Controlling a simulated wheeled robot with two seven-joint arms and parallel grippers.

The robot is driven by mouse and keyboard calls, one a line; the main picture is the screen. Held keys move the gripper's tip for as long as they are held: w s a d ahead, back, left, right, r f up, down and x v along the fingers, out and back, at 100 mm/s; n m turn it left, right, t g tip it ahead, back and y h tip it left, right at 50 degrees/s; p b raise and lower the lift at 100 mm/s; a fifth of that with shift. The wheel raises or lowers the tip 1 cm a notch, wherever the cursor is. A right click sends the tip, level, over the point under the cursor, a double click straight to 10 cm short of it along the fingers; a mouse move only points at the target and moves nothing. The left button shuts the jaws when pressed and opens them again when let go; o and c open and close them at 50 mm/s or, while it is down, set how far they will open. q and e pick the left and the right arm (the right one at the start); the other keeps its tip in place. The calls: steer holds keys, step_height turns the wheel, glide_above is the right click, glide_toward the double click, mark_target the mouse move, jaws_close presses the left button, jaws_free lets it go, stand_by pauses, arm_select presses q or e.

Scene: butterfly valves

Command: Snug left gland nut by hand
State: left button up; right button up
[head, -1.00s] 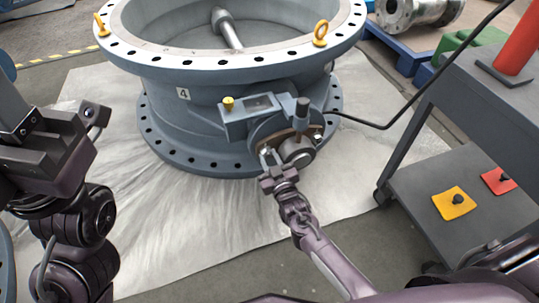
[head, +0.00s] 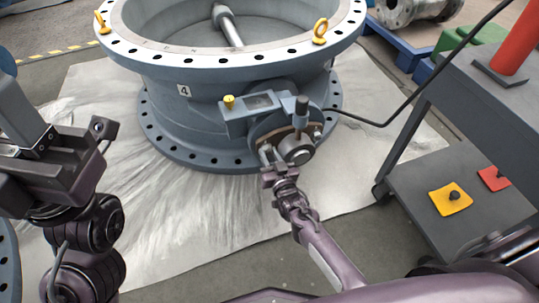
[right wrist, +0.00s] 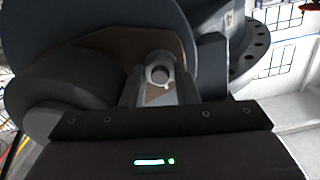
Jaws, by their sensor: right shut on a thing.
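The left gland nut (right wrist: 160,73) shows in the right wrist view as a pale ring around a stud end, in front of a brown flange face. It sits between the fingers of my right gripper (right wrist: 159,92), which is shut on it. In the head view my right gripper (head: 268,155) reaches the left side of the round grey gland housing (head: 297,149), and its fingers hide most of the nut. The other nut (head: 318,134) shows on the right side of the housing. My left gripper (head: 62,128) is at the left, its fingers apart and empty, away from the valve.
The big grey valve body (head: 190,112) stands on a pale sheet (head: 150,240). A grey gearbox (head: 250,108) with a yellow cap sits above the housing. A black cable (head: 372,124) runs to the right. A cart (head: 430,215) with yellow and red pads stands at the right.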

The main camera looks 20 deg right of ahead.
steer(key=o, duration=1)
steer(key=shift+d, duration=0.15)
